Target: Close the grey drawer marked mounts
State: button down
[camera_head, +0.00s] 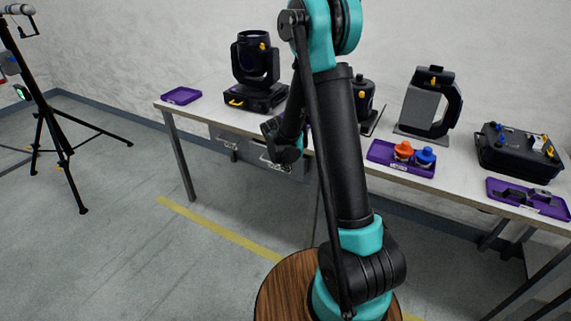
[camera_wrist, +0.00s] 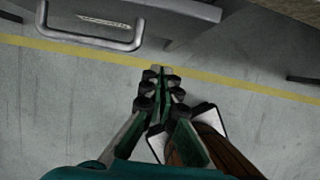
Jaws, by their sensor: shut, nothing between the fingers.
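Two grey drawer fronts hang under the table; the left one (camera_head: 226,143) and the right one (camera_head: 293,166) each have a handle. The right front looks lower and nearer, as if pulled out, and my arm partly covers it. No marking is readable, so I cannot tell which is marked mounts. In the wrist view a grey handle (camera_wrist: 92,43) and a pale label strip (camera_wrist: 103,21) show at the top left. My gripper (camera_wrist: 158,74) is shut and empty, below and right of that handle, apart from it.
The table (camera_head: 210,112) carries a moving-head light (camera_head: 256,65), purple trays (camera_head: 181,95), orange and blue knobs (camera_head: 414,153) and a black case (camera_head: 517,152). A tripod (camera_head: 55,130) stands at the left. The floor before the drawers is clear, with a yellow line (camera_head: 220,230).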

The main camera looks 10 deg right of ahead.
aim_at(292, 165)
jog(key=shift+w+d+f, duration=0.25)
jog(key=shift+w+d, duration=0.2)
jog(key=shift+w, duration=0.2)
jog(key=shift+w+d+f, duration=0.25)
jog(key=shift+w+d, duration=0.15)
jog(key=shift+w, duration=0.2)
jog(key=shift+w+d+f, duration=0.25)
jog(key=shift+w+d, duration=0.2)
jog(key=shift+w, duration=0.2)
jog(key=shift+w+d, duration=0.65)
jog(key=shift+w, duration=0.3)
jog(key=shift+w+d, duration=0.65)
jog(key=shift+w, duration=0.25)
